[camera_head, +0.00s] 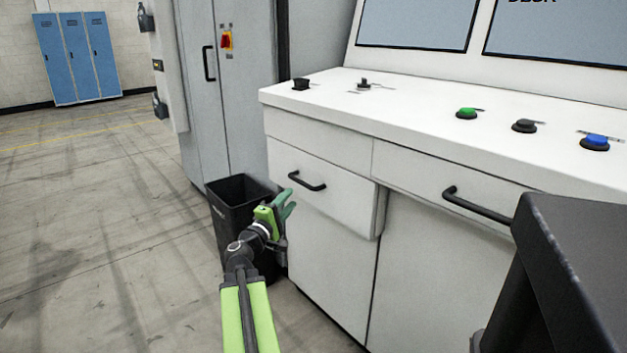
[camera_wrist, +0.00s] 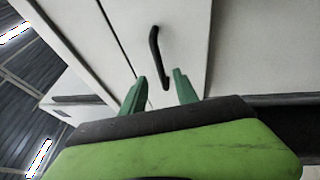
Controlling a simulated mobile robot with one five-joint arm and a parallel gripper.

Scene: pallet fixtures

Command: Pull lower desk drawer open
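The white desk (camera_head: 320,265) has a drawer (camera_head: 345,205) on its left, below a narrow plain panel. The drawer front stands out from the desk, with its right side showing, so it is partly open. Its black bar handle (camera_head: 307,182) also shows in the wrist view (camera_wrist: 154,45). My gripper (camera_head: 287,201), with green fingers, is just left of and slightly below the handle in the head view. In the wrist view my gripper (camera_wrist: 160,76) is open, and the handle's lower end appears between the fingertips. I see no grip; whether they touch is unclear.
A black bin (camera_head: 232,205) stands beside the desk, behind my gripper. A wider drawer with a black handle (camera_head: 478,206) is to the right. Grey cabinets (camera_head: 225,100) stand behind, and blue lockers (camera_head: 78,58) far left. The floor (camera_head: 90,220) at left is clear.

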